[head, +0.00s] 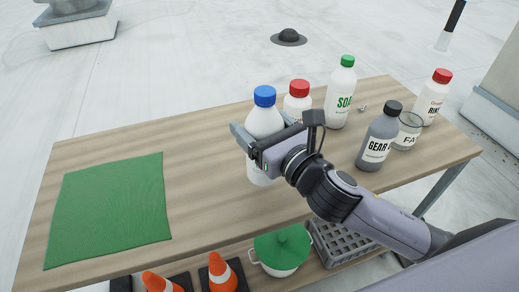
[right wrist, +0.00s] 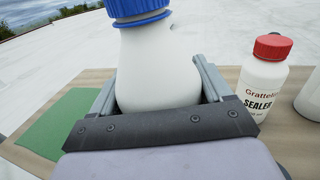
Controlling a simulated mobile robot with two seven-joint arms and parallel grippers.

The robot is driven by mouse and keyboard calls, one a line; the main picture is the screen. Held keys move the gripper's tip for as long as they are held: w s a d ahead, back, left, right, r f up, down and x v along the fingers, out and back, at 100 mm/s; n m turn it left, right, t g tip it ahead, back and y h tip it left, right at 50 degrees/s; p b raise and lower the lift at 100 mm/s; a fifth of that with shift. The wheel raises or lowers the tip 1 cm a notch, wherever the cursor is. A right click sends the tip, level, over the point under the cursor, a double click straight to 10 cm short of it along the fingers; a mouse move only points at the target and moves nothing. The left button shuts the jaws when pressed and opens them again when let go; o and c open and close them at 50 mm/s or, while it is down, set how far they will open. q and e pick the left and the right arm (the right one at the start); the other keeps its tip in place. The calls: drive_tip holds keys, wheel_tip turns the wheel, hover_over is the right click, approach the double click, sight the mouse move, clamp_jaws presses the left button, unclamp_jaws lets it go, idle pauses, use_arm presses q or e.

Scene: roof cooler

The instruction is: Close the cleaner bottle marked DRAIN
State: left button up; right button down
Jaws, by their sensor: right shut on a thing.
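A white bottle with a blue cap (head: 265,96) stands at the middle of the wooden table. My right gripper (head: 258,138) is shut around its upper body, one finger on each side. In the right wrist view the bottle (right wrist: 155,75) fills the space between the fingers, and its blue cap (right wrist: 138,10) sits on the neck, partly cut off by the frame's top. I cannot tell how tight the cap is. No lettering shows on this bottle, and I can read DRAIN on no bottle. My left gripper is not in view.
A red-capped SEALER bottle (right wrist: 268,75) stands close behind the held bottle. A green-capped bottle (head: 341,95), a grey GEAR bottle (head: 378,138), a glass jar (head: 407,132) and a red-capped bottle (head: 434,98) stand to the right. A green mat (head: 108,210) lies left; the table around it is clear.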

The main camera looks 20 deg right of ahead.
drive_tip(key=shift+f, duration=0.3)
drive_tip(key=shift+f+b, duration=0.8)
drive_tip(key=shift+f, duration=1.45)
unclamp_jaws()
drive_tip(key=shift+f, duration=0.2)
drive_tip(key=shift+r, duration=0.25)
drive_tip(key=shift+s+f, duration=0.15)
drive_tip(key=shift+s, duration=0.15)
drive_tip(key=b+v, duration=0.1)
drive_tip(key=v, duration=1)
drive_tip(key=shift+s+d+b, duration=0.15)
drive_tip(key=shift+s+b, duration=0.05)
drive_tip(key=shift+b, duration=0.1)
